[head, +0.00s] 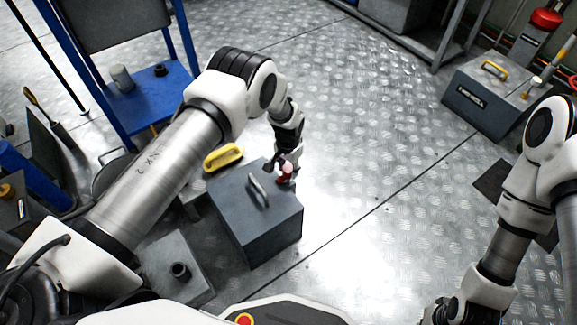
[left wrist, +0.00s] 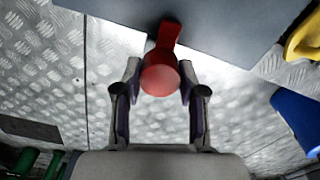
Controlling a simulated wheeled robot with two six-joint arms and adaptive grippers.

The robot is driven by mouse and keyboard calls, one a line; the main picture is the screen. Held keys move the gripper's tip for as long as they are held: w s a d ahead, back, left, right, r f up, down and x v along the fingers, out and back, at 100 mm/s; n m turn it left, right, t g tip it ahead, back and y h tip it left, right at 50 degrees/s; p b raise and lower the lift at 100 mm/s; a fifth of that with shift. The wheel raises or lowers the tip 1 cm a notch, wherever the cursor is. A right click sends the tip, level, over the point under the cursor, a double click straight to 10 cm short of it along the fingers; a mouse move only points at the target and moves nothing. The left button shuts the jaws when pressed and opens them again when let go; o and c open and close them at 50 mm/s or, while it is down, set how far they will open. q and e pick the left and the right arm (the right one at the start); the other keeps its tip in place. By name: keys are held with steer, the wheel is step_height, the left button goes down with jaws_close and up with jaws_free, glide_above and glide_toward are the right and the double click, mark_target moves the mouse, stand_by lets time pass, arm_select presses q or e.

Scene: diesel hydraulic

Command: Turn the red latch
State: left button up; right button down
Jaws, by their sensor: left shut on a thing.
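The red latch (head: 286,173) is at the far right edge of a grey box (head: 240,225) with a metal handle on its lid. In the left wrist view the red latch (left wrist: 161,75) has a round knob and a flat arm that reaches toward the box's dark face. My left gripper (head: 279,167) is at the latch, shut on its knob, with one finger on each side (left wrist: 160,90). The fingers partly hide the latch in the head view. My right gripper (head: 438,311) is at the bottom edge, mostly cut off, away from the box.
A yellow handle (head: 223,157) is just behind the box. A blue stand (head: 150,105) is at the back left. A second grey box (head: 490,100) with a yellow handle stands at the back right. The metal floor (head: 370,130) between is clear.

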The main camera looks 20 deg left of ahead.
arm_select(q)
steer(key=shift+m, duration=0.5)
steer(key=o, duration=1.1)
steer(key=shift+o, duration=0.2)
step_height(320, 180, up, 12)
